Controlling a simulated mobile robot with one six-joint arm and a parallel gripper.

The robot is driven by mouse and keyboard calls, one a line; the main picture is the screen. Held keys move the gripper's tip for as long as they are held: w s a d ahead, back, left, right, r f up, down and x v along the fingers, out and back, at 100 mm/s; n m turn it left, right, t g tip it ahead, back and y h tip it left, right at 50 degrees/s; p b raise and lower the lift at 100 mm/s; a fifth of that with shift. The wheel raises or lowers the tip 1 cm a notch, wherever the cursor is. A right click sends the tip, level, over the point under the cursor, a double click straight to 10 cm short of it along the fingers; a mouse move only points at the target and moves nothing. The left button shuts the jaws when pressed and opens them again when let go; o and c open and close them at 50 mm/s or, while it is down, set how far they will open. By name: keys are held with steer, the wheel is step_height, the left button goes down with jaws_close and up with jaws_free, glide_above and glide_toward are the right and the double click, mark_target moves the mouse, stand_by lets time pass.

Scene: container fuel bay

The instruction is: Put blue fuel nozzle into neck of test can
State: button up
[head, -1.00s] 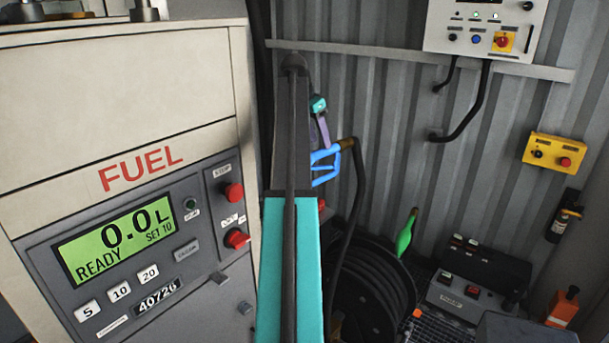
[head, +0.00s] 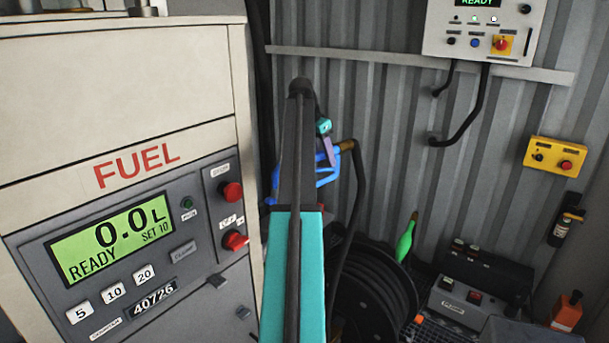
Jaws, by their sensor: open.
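The blue fuel nozzle (head: 326,178) hangs near the corrugated back wall, beyond my arm, with a brown fitting and black hose at its upper right. My dark and teal arm crosses in front and hides its middle; blue parts show on both sides. My gripper (head: 328,152) shows only in part, as a small purple piece below a teal joint, just above the nozzle. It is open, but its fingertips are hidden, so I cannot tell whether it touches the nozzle. I cannot make out the test can in this view.
The fuel dispenser (head: 125,190), reading 0.0 L and READY, stands close on the left. A black hose reel (head: 375,300) and a green nozzle-shaped thing (head: 406,241) are right of my arm. A yellow button box (head: 555,155) is on the wall.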

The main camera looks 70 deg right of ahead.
jaws_close()
steer(key=shift+r+p, duration=2.65)
steer(key=shift+r, duration=3.15)
